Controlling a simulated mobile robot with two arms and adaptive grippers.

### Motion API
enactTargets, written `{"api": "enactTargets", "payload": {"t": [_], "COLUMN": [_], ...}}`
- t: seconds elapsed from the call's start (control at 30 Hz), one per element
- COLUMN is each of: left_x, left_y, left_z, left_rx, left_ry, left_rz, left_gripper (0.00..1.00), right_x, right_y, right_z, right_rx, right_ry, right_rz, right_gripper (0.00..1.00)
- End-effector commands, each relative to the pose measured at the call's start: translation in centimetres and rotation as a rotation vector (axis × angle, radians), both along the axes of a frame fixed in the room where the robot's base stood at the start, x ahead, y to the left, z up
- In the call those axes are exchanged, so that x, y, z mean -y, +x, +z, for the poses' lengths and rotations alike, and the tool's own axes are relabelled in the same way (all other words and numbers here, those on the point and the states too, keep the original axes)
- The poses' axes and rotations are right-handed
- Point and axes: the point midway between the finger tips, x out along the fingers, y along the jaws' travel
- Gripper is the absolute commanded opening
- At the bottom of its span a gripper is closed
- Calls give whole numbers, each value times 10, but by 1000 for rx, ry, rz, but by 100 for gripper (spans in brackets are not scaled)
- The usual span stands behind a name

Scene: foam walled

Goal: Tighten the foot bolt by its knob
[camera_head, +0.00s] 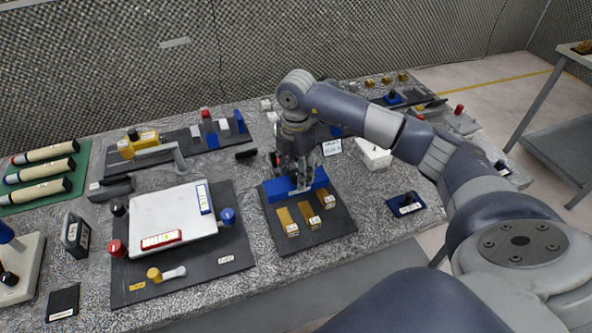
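My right gripper (299,182) points down at a blue block (322,179) on a dark board (335,233); its fingers are in front of the block, and I cannot tell whether they touch it or are closed. Left of it, a white plate (178,222) lies on a larger dark board (212,268). Around this plate are a black knob (118,208), a red knob (116,248), a blue knob (228,215) and a yellow knob (154,274) with a pale stem. I cannot tell which knob is the foot bolt's. My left gripper is not in view.
Several labelled brass blocks (309,214) sit in front of the blue block. A green tray (43,183) with cylinders is at far left. A white box (373,156) and a small blue fixture (406,203) stand right of the gripper. The table's front strip is mostly clear.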

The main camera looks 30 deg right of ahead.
Motion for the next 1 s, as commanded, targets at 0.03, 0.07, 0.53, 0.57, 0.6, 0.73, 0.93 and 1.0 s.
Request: {"api": "enactTargets", "payload": {"t": [0.03,0.07,0.53,0.57,0.6,0.73,0.93,1.0], "left_x": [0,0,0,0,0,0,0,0], "left_y": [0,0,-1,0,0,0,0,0], "left_z": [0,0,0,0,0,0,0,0], "left_rx": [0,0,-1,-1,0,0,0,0], "left_ry": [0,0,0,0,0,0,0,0], "left_rz": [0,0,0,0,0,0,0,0], "left_gripper": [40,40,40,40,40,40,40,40], "right_x": [0,0,-1,0,0,0,0,0], "right_y": [0,0,1,1,1,0,0,0], "right_z": [0,-1,67,73,81,103,119,120], "right_rx": [-1,-1,4,4,4,3,0,0], "right_ry": [1,1,2,1,1,0,1,1], "right_rz": [1,1,1,1,1,1,0,0], "right_gripper": [47,47,47,47,47,47,47,47]}}
